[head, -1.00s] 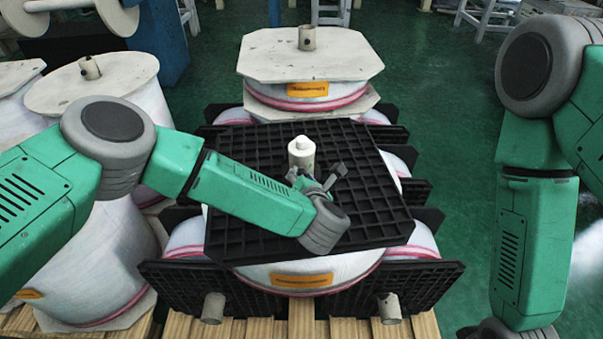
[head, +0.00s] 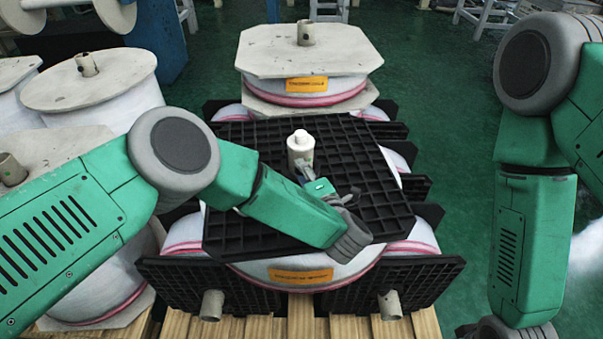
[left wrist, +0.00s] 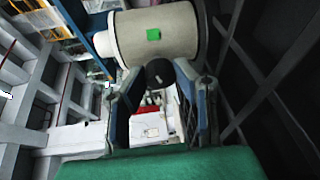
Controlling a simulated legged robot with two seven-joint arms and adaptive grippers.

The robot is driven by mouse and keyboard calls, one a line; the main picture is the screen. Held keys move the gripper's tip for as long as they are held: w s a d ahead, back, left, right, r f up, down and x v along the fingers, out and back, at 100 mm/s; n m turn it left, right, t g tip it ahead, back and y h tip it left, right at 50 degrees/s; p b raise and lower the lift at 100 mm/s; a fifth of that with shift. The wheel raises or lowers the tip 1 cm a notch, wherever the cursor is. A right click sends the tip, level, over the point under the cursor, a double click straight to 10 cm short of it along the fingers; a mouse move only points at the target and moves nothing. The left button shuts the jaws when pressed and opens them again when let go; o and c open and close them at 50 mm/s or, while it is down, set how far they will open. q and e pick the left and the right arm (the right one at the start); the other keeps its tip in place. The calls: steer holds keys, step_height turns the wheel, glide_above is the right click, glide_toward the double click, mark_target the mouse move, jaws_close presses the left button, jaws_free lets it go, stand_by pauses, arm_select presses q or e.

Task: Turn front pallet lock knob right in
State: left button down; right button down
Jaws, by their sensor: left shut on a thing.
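The front black pallet (head: 240,225) lies on top of the front spool, with a white capped post (head: 300,152) standing upright through its middle. My left gripper (head: 314,182) is low at the right front side of this post. In the left wrist view the post is a pale cylinder (left wrist: 160,38) with a green square. A small dark round knob (left wrist: 158,72) sticks out of it between the tips of my left gripper (left wrist: 156,84), which is shut on it. The finger contact is partly hidden in the head view. My right gripper is outside the views.
A rear spool with a pale top plate (head: 270,60) stands behind the pallet. White spools (head: 105,85) stand at the left. Two pale stubs (head: 211,305) (head: 389,306) stick out at the front above wooden slats (head: 300,318). Green floor is free at the right.

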arm_select(q)
steer(key=shift+s+d+f+m+t, duration=0.2)
steer(key=shift+m+t, duration=0.1)
steer(key=shift+m, duration=0.3)
steer(key=c, duration=1.3)
jaws_free()
